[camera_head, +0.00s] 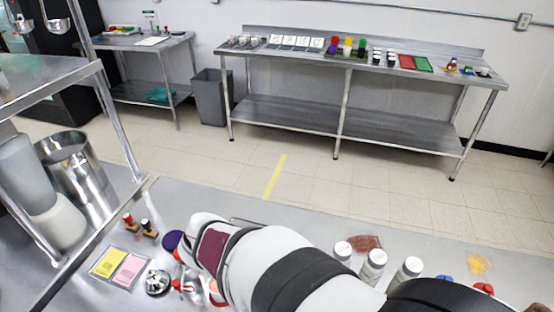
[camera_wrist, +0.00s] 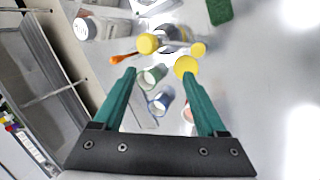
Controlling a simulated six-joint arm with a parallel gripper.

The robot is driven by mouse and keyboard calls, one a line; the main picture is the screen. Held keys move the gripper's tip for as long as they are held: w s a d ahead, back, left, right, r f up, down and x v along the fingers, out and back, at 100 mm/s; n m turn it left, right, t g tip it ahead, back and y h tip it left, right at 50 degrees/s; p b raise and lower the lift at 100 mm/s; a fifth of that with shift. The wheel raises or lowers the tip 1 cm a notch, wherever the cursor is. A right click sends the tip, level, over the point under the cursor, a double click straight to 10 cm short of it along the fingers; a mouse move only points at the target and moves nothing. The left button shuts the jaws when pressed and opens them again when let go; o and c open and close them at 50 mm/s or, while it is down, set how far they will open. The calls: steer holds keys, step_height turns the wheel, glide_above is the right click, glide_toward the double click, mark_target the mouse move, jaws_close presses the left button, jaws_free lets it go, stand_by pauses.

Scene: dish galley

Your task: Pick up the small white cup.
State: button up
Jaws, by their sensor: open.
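My gripper (camera_wrist: 160,76) is open in the wrist view, with its two teal fingers apart and nothing clamped between them. Between and below the fingertips lie two small cup-like things, a greenish one (camera_wrist: 151,76) and a bluish one (camera_wrist: 160,102). A pale rounded thing (camera_wrist: 188,114) shows partly behind the right finger. I cannot tell for sure which of these is the small white cup. In the head view my arm hides the gripper and the spot under it. A small white cup-like thing (camera_head: 484,72) stands at the right end of the far table.
Three white bottles (camera_head: 373,266) stand right of my arm. Yellow and pink pads (camera_head: 120,266), stamps (camera_head: 140,226) and a silver round thing (camera_head: 158,282) lie left of it. The wrist view shows yellow-ended items (camera_wrist: 147,44), an orange-tipped tool (camera_wrist: 122,58) and a green pad (camera_wrist: 219,11).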

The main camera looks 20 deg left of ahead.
steer(key=s+a+f+n+t+h, duration=0.1)
steer(key=s+a+f+n+t, duration=0.65)
steer(key=n, duration=0.65)
steer(key=n+t+y, duration=0.2)
steer(key=n+y, duration=0.2)
steer(key=n, duration=0.6)
glide_toward(215, 296)
steer(key=shift+t, duration=0.25)
steer(key=x, duration=1.3)
steer(key=shift+s+f, duration=0.15)
steer(key=shift+f, duration=0.25)
jaws_close()
steer(key=shift+r, duration=0.1)
